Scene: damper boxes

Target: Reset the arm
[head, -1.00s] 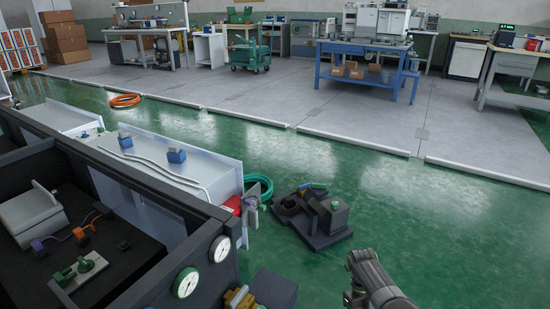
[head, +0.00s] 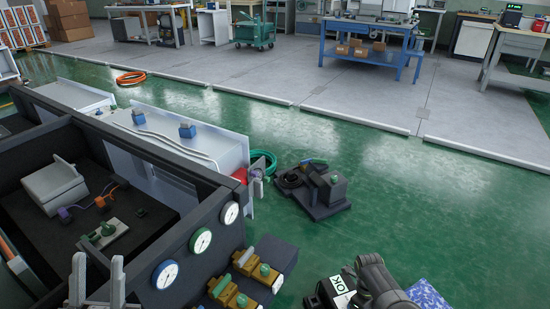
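My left gripper (head: 97,284) shows at the bottom left, in front of the dark box. Its two pale fingers point up and stand apart, with nothing seen between them. My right arm comes in at the bottom right as a grey link. Its gripper is out of view. The dark open-topped box (head: 205,208) holds a tilted grey flap (head: 54,186), an orange-and-purple linkage (head: 84,208) and a green-knobbed part on a pale plate (head: 107,232).
Several round gauges (head: 200,240) line the dark box's edge. Brass valves with green knobs (head: 227,291) stand beside it. A box labelled OK (head: 341,290) is next to my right arm. A black device (head: 317,193) lies on the green floor, which is clear to its right.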

